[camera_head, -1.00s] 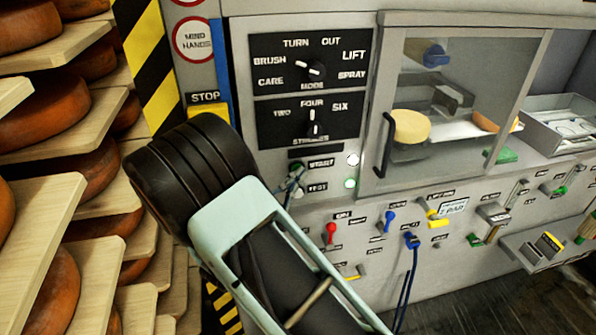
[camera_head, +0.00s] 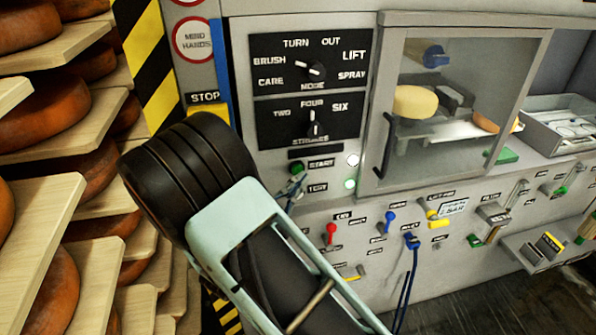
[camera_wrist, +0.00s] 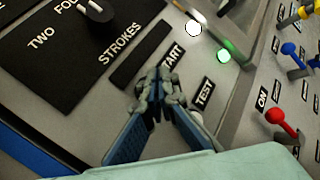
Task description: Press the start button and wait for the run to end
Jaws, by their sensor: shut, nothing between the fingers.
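The green start button (camera_head: 296,168) shows beside the START label on the machine panel. My gripper (camera_head: 295,186) is shut and empty, its tips just below the button. In the wrist view my gripper (camera_wrist: 156,88) covers the spot beside the START label (camera_wrist: 172,54), so the button is hidden there; contact cannot be told. The TEST label (camera_wrist: 204,93) is beside the fingers. Behind the window, a pale cheese wheel (camera_head: 413,102) is by a dark mechanism. A white lamp (camera_head: 353,160) and a green lamp (camera_head: 350,184) are lit.
Above are the mode knob (camera_head: 317,70) and strokes knob (camera_head: 314,129). A yellow stop part (camera_head: 208,112) is partly behind my arm. A red lever (camera_head: 331,232) and a blue lever (camera_head: 389,219) are lower right. Cheese shelves (camera_head: 75,205) stand close on the left.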

